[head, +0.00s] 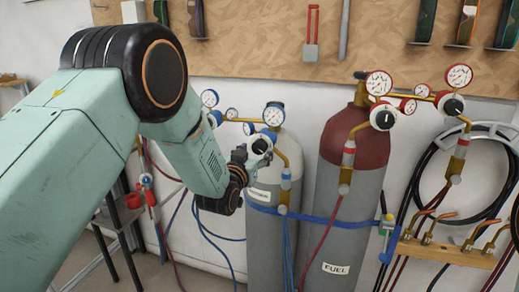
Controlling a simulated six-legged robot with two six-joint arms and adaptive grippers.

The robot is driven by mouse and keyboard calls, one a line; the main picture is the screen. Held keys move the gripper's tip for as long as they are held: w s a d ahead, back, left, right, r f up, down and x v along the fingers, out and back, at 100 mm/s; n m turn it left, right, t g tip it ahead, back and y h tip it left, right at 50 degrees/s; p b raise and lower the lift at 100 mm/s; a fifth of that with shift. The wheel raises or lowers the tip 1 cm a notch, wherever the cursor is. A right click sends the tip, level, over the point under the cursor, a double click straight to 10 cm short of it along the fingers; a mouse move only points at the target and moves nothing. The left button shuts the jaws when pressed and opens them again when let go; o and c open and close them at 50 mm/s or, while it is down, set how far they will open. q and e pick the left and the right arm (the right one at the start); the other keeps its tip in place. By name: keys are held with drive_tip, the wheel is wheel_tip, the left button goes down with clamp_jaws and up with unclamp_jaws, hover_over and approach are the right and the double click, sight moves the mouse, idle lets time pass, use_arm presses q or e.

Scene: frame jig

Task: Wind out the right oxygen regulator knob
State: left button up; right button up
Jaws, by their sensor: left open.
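The right oxygen regulator knob (261,146) is round and dark with a pale mark. It sits below the blue-rimmed gauge (274,115) on the grey oxygen cylinder (263,252). My left gripper (247,156) is open, close at the left of this knob, with its fingers toward it. I cannot tell whether the fingers touch the knob. The left oxygen knob (215,118) shows beyond my arm, by another blue-rimmed gauge (209,98). My right gripper is not in view.
The fuel cylinder (345,225) with a dark red top stands to the right, with red gauges and knobs (383,117). A blue strap (325,220) crosses both cylinders. Hoses hang below, and a torch rack (445,250) is at the lower right. A tool board (270,45) is behind.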

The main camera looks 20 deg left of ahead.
sight(258, 148)
use_arm(q)
drive_tip(key=shift+w+d, duration=0.15)
drive_tip(key=shift+w, duration=0.75)
drive_tip(key=shift+w+a, duration=0.2)
drive_tip(key=shift+w, duration=0.4)
drive_tip(key=shift+w+d, duration=0.15)
drive_tip(key=shift+d, duration=0.1)
drive_tip(key=shift+r, duration=0.1)
drive_tip(key=shift+c, duration=1.2)
drive_tip(key=shift+a, duration=0.2)
drive_tip(key=c, duration=0.3)
drive_tip(key=shift+d, duration=0.1)
drive_tip(key=c, duration=0.6)
